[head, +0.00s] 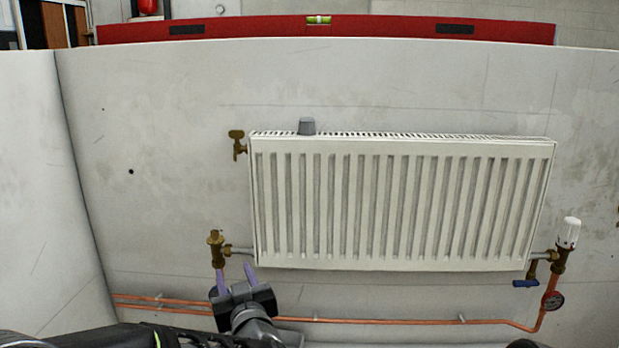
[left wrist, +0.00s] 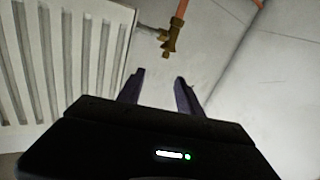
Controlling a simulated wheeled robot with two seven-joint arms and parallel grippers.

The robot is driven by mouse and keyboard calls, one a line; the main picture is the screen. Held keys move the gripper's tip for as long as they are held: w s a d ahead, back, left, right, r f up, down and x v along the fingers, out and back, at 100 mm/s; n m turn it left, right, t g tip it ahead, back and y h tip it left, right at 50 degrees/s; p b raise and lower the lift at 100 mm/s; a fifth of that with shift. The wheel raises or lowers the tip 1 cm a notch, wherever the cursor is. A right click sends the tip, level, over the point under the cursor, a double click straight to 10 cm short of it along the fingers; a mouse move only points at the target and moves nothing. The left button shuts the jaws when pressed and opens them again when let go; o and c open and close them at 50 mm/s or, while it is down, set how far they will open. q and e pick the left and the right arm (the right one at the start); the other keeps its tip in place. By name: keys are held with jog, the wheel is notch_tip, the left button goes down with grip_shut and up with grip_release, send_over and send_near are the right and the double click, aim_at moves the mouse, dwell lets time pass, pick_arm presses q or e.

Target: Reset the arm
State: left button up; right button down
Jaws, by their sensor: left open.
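My left gripper (head: 235,279) is open and empty in the head view, low at the left, just below the brass valve (head: 216,242) at the radiator's lower left corner. In the left wrist view its two dark fingers (left wrist: 160,82) stand apart with nothing between them, and the brass valve (left wrist: 173,38) shows beyond them. The white ribbed radiator (head: 400,205) hangs on the wall and fills the left side of the wrist view (left wrist: 60,60). My right gripper is not in view.
A grey cap (head: 306,126) stands on the radiator's top. A brass bleed valve (head: 238,142) is at its upper left. A white thermostat head (head: 568,232), a blue lever (head: 525,283) and a gauge (head: 554,301) are at the right. Copper pipes (head: 400,320) run below. A red level (head: 250,28) lies along the top.

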pick_arm(q)
jog(key=d+f+m+g+h, duration=0.2)
jog(key=d+f+m+h, duration=0.1)
jog(key=d+f+h, duration=0.55)
jog(key=s+d+f+m+g, duration=0.15)
jog(key=s+f, duration=0.25)
jog(key=f, duration=0.4)
jog(key=s+d+f+g, duration=0.1)
jog(key=s+f+g, duration=0.2)
jog(key=f, duration=0.6)
jog(key=s+a+f+n+g+h, duration=0.15)
jog(key=s+f+g, duration=0.35)
jog(key=s+f, duration=0.8)
jog(key=s+a+f+g+h, duration=0.15)
jog(key=s+f+g, duration=0.35)
jog(key=s+f, duration=0.75)
jog(key=s+r+p, duration=0.3)
jog(key=r+p, duration=1.3)
jog(key=r, duration=0.3)
jog(key=shift+s+r+t+y, duration=0.15)
jog(key=shift+r+t+y, duration=0.2)
jog(key=shift+y, duration=0.1)
jog(key=shift+f, duration=0.1)
